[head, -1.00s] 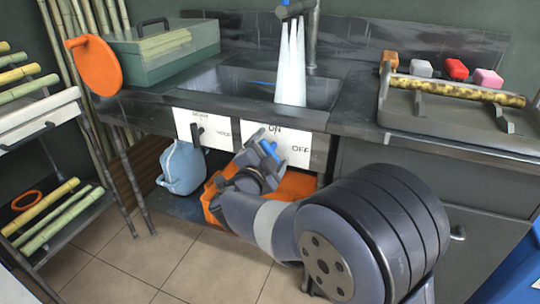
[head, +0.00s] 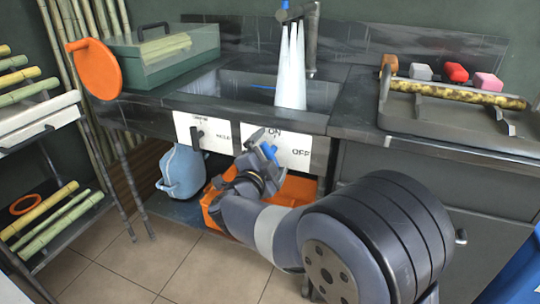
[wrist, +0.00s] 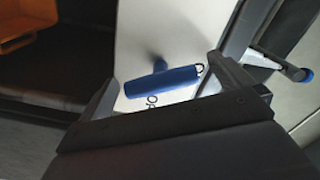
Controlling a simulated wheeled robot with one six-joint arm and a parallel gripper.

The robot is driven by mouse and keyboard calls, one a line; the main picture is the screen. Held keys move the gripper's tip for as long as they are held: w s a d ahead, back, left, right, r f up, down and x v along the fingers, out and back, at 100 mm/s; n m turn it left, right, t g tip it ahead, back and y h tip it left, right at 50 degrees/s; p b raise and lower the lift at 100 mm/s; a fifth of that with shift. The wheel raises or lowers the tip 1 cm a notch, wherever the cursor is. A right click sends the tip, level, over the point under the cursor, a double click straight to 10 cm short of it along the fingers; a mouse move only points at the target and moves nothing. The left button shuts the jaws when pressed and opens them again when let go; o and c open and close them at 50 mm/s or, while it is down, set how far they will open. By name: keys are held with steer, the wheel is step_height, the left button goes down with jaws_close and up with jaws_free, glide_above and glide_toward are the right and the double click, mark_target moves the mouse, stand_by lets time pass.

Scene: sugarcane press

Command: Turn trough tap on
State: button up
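A white panel (head: 293,150) marked ON and OFF is on the front of the trough (head: 240,92). A blue handle (wrist: 160,88) stands out from this panel in the wrist view. My gripper (head: 262,143) is in front of the panel, near the ON mark. In the wrist view my gripper (wrist: 162,82) is open, its fingers apart with the blue handle lying across the gap. I cannot tell whether a finger touches it. A grey faucet (head: 312,40) with a blue part rises behind the trough. White tapering shapes (head: 291,75) stand below it.
A second white panel (head: 203,133) with a black lever is to the left. An orange crate (head: 300,188) and a blue-grey jug (head: 182,168) are under the trough. A dark tray (head: 450,108) is on the right counter. The tiled floor at front left is clear.

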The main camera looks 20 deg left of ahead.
steer(key=shift+s, duration=0.15)
steer(key=shift+s+r, duration=0.1)
steer(key=shift+s, duration=0.25)
steer(key=s+p, duration=0.3)
steer(key=s, duration=0.6)
steer(key=shift+s+a, duration=0.4)
steer(key=shift+a, duration=0.05)
steer(key=w+b, duration=0.1)
steer(key=w, duration=0.2)
steer(key=w+b, duration=0.1)
steer(key=w, duration=0.2)
steer(key=w+d+b, duration=0.1)
steer(key=w, duration=0.3)
steer(key=shift+w, duration=0.45)
steer(key=shift+n, duration=0.3)
